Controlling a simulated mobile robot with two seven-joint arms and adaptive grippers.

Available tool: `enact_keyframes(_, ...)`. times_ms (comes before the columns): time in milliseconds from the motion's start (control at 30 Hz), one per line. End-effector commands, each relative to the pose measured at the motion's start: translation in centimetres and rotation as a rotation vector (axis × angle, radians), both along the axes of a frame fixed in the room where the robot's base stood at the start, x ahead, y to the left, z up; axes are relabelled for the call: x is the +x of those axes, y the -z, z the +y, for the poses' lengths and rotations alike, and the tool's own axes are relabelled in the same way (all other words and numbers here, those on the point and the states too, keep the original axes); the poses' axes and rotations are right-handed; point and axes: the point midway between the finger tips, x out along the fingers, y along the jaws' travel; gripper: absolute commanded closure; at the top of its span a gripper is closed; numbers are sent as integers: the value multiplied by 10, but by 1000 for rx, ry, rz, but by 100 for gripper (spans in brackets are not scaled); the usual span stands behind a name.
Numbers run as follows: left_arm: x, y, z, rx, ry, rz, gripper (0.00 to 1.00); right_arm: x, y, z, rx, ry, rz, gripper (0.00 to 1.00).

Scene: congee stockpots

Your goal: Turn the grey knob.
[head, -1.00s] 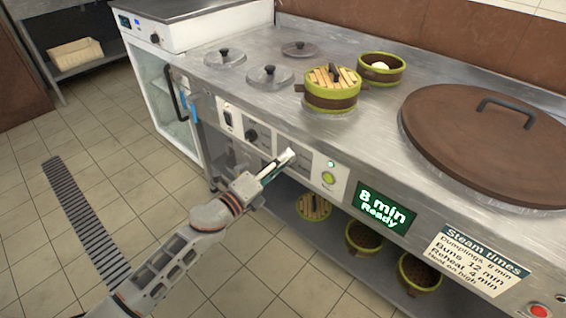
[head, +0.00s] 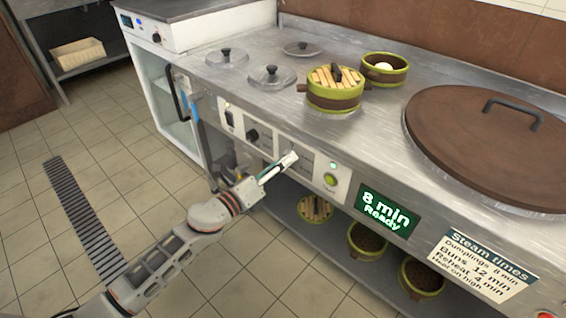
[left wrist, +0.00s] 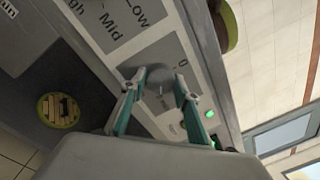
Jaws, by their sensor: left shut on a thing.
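The grey knob (left wrist: 159,88) is on the control panel in the left wrist view, between my two fingertips, with a printed "0" beside it and the "Low" and "Mid" marks on the plate nearby. My left gripper (head: 289,159) reaches the front panel in the head view and is shut on the knob, one finger on each side. It also fills the lower middle of the left wrist view (left wrist: 160,84). In the head view the knob is mostly hidden behind the fingers. My right gripper is not in view.
A black knob (head: 252,135) is left of my gripper, and a lit green button (head: 330,179) is to its right. A display (head: 384,212) reads "8 min Ready". Steamer baskets stand on the counter and on the shelf below.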

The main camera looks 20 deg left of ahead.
Motion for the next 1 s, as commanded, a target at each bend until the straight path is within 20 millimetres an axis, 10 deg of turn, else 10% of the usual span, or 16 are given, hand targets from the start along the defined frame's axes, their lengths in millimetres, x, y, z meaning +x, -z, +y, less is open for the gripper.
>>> enact_keyframes(100, 0, 0, 1, 0, -1, 0, 91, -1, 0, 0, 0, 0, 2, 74)
enact_keyframes(133, 0, 0, 1, 0, -1, 0, 64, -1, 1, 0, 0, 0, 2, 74)
enact_keyframes(200, 0, 0, 1, 0, -1, 0, 52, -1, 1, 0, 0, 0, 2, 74)
enact_keyframes(633, -6, 2, 3, -1, 0, 3, 52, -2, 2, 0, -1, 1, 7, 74)
enact_keyframes(1000, -68, 6, 27, -1, -2, 3, 52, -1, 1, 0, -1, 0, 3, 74)
